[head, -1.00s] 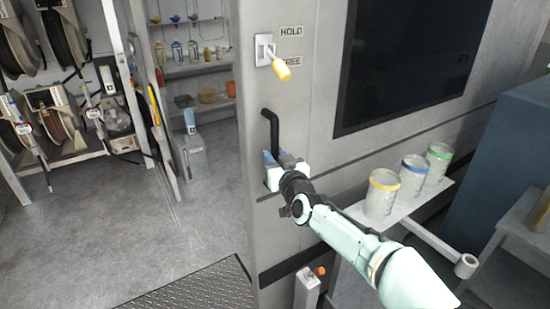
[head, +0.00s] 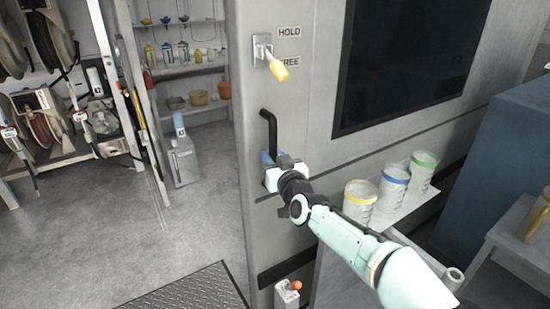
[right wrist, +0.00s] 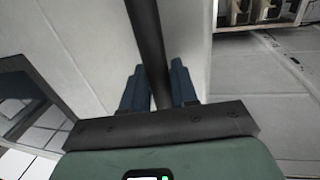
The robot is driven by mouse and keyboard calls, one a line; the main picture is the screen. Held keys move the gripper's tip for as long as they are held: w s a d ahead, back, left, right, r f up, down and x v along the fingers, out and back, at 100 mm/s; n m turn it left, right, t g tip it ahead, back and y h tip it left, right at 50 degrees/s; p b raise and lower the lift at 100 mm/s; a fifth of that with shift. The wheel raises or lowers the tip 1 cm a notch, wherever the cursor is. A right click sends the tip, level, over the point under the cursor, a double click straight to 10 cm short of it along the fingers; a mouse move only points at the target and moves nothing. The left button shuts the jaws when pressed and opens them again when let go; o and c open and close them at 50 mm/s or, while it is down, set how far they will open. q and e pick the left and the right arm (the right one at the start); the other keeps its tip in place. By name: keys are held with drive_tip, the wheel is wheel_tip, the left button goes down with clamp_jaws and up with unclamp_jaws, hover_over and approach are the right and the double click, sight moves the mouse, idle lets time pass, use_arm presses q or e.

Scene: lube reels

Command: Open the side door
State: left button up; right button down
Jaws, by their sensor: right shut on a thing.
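The side door (head: 300,180) is a tall grey panel with a dark window (head: 410,60). Its black bar handle (head: 268,125) stands near the panel's left edge. My right gripper (head: 272,158) is shut around the lower part of the handle. In the right wrist view, the bar (right wrist: 148,45) runs between the two blue fingers of my right gripper (right wrist: 160,78). Left of the door edge is an open gap. My left gripper is not in view.
Hose reels (head: 40,115) and shelves (head: 188,70) with jars stand beyond the gap. A ledge (head: 400,212) with three banded jars is right of my arm. A post with a red button (head: 287,293) stands below the door. The grey floor (head: 190,225) is clear.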

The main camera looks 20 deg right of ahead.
drive_tip(key=shift+d+r, duration=0.3)
drive_tip(key=c, duration=1.2)
unclamp_jaws()
drive_tip(key=shift+o, duration=0.8)
drive_tip(key=shift+w+f, duration=0.1)
drive_tip(key=shift+f, duration=0.1)
drive_tip(key=s+d, duration=0.1)
drive_tip(key=s, duration=1.2)
drive_tip(key=shift+s, duration=0.2)
drive_tip(key=shift+d, duration=0.1)
